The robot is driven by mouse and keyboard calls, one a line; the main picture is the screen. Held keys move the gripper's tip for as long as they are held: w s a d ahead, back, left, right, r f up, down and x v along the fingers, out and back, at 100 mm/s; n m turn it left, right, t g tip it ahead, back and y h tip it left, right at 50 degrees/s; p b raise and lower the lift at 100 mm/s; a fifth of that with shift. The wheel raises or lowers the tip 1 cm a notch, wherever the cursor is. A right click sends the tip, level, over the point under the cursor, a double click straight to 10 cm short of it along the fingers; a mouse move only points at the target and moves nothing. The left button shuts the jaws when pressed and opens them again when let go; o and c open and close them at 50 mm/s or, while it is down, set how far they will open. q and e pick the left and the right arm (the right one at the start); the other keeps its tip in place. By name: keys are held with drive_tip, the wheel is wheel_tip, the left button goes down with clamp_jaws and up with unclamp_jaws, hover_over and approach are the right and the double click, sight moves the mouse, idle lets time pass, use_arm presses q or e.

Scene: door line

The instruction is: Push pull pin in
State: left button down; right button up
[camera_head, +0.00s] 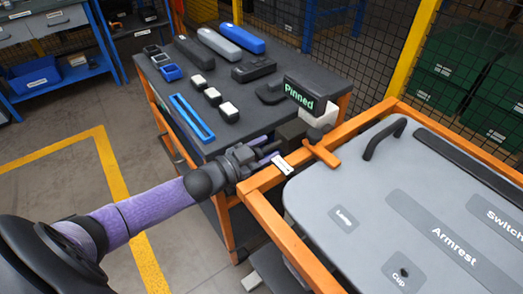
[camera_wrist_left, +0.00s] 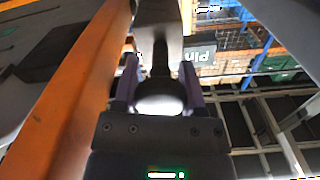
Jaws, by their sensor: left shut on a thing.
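My left gripper (camera_head: 266,157) reaches in from the left to the corner between the dark table and the orange frame. In the left wrist view its two purple fingers (camera_wrist_left: 159,84) stand either side of the pull pin's round knob (camera_wrist_left: 160,104), shut on it. The pin's dark stem runs from the knob towards a grey block (camera_wrist_left: 160,18). In the head view the gripper hides the pin, so its depth is hard to tell. My right gripper is in neither view.
A grey door panel (camera_head: 345,183) with labels and a dark handle lies on the orange frame (camera_head: 262,214). An orange T-shaped piece (camera_head: 322,153) sits on the frame close to my gripper. The dark table (camera_head: 180,112) holds blue trays, white-topped blocks and long cases.

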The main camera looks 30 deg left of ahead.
use_arm(q)
drive_tip(key=c, duration=0.5)
unclamp_jaws()
drive_tip(key=shift+c, duration=0.2)
drive_tip(key=shift+o, duration=0.6)
drive_tip(key=shift+w, duration=0.1)
drive_tip(key=shift+s+a, duration=0.1)
drive_tip(key=shift+s, duration=0.3)
drive_tip(key=p+v, duration=0.2)
drive_tip(key=v, duration=0.7)
drive_tip(key=shift+p, duration=0.4)
